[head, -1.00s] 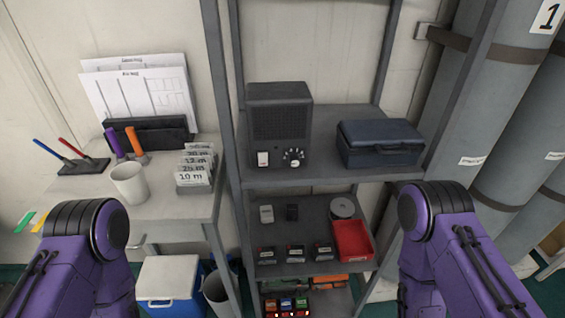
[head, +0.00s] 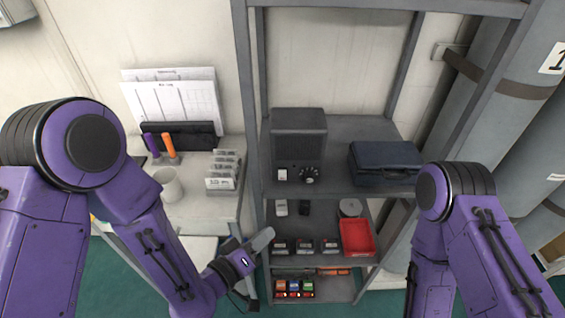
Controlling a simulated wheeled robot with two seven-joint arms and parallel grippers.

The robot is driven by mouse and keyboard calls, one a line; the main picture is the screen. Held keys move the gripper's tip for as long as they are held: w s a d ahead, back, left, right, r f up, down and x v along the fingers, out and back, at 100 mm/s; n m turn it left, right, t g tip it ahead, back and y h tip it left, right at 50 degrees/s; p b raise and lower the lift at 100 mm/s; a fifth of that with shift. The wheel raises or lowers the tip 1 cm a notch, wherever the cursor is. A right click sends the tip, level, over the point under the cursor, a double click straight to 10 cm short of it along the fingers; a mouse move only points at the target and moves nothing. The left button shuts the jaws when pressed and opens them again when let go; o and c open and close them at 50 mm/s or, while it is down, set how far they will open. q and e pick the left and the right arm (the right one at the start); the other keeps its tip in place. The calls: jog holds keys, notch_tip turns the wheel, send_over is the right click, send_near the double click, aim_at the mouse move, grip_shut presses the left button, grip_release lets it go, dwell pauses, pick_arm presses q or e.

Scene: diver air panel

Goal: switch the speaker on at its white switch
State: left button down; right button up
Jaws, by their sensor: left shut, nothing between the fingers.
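The speaker (head: 299,136) is a dark box with a grille on the upper shelf in the head view. Its white switch (head: 282,175) sits low on the left of its front, beside a round black dial (head: 309,175). Which way the switch is set is too small to tell. My left gripper (head: 264,238) is shut and empty, below and left of the switch, in front of the shelf's left post and apart from the speaker. My right arm (head: 455,215) shows at the right, but its gripper is out of view.
A dark blue case (head: 385,162) stands right of the speaker. The lower shelf holds a red tray (head: 357,238) and several small devices. The shelf's left post (head: 248,130) rises between the speaker and the desk, where a white mug (head: 168,186) stands.

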aim_at(278, 188)
pick_arm(q)
jog(key=d+r+m+h+p, duration=0.1)
jog(key=d+r+h, duration=0.2)
jog(key=r, duration=0.4)
jog(key=shift+s+d+r, duration=0.15)
jog(key=shift+s+d, duration=0.05)
jog(key=shift+d, duration=0.1)
pick_arm(e)
notch_tip(278, 188, up, 2)
jog(key=shift+r, duration=0.1)
pick_arm(q)
jog(key=w, duration=0.5)
jog(key=w+f, duration=0.1)
jog(key=w, duration=0.2)
jog(key=shift+p, duration=0.4)
jog(key=shift+w+f, duration=0.1)
jog(key=shift+w, duration=0.3)
pick_arm(e)
jog(key=shift+r, duration=0.35)
pick_arm(q)
jog(key=shift+w, duration=0.4)
pick_arm(e)
jog(key=shift+f, duration=0.1)
pick_arm(q)
jog(key=shift+w, duration=0.3)
dwell(0.7)
jog(key=shift+s, duration=0.1)
